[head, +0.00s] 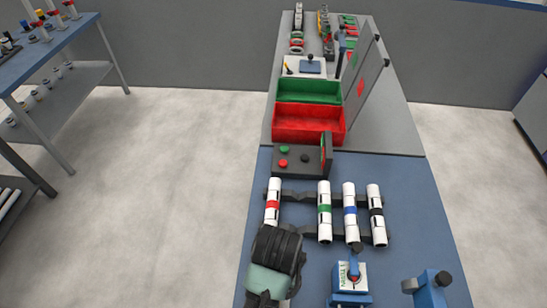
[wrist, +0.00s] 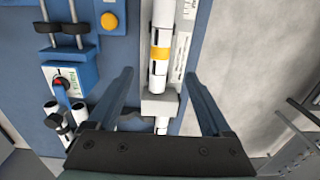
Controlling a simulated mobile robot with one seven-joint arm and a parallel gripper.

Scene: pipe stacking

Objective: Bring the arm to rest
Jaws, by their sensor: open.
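In the wrist view my gripper (wrist: 159,76) is open, its two dark fingers wide apart. A white pipe with a yellow-orange band (wrist: 159,52) shows between the fingers, standing clear of both, with a grey block (wrist: 160,105) across it. I cannot tell how far below the fingertips the pipe is. In the head view my arm (head: 274,262) is over the near left part of the blue bench (head: 400,172); its fingers cannot be made out there. Four-banded pipes are not all one colour: red (head: 272,204), green (head: 324,211), blue (head: 350,212) and black (head: 377,214) bands lie on dark supports.
A button box (head: 302,158) stands beyond the pipes, with a red bin (head: 308,123) and a green bin (head: 308,92) behind it. Blue fixtures (head: 350,280) stand at the near right. Another table (head: 50,45) is at the far left, with open floor between.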

